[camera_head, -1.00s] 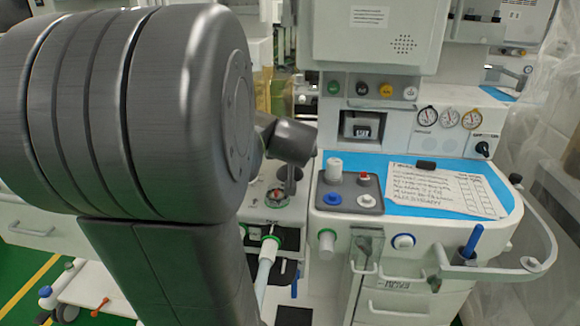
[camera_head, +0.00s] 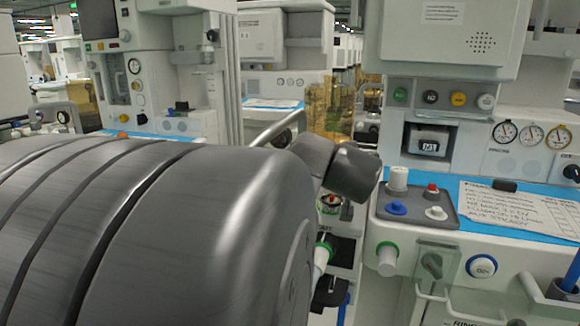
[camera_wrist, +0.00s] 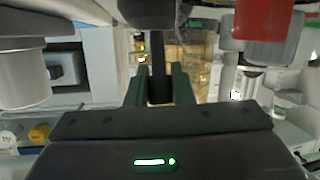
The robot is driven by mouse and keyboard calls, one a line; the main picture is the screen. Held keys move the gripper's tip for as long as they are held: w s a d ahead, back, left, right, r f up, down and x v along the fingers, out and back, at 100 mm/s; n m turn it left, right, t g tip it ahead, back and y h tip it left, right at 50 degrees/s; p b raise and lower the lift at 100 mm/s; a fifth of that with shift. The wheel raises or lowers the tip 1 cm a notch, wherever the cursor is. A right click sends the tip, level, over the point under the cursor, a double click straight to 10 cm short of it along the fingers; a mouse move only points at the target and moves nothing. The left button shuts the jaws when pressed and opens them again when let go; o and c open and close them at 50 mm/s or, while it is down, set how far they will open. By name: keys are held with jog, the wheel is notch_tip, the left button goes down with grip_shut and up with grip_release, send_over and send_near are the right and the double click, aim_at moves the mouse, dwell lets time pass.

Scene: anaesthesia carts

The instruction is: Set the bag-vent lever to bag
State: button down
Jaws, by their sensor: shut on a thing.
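In the wrist view my gripper (camera_wrist: 159,78) has its two dark green fingers closed on a narrow dark bar (camera_wrist: 158,55). The bar runs up to a dark block (camera_wrist: 150,12) at the top edge. The bar looks like the bag-vent lever, but no label on it can be read. Which position it is in cannot be told. In the head view my arm covers the lower left, and its far end hides my gripper and the lever. A round dial with red on it (camera_head: 330,203) shows just below the arm's end.
The anaesthesia cart has a grey knob panel (camera_head: 418,207), a blue worktop with a written sheet (camera_head: 520,212), and gauges (camera_head: 531,134). A red-topped part (camera_wrist: 262,20) and a pale cylinder (camera_wrist: 22,78) flank my gripper closely. Other carts (camera_head: 180,80) stand behind on the left.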

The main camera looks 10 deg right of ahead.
dwell(0.4)
jog(key=c, duration=1.3)
grip_release()
jog(key=shift+o, duration=0.2)
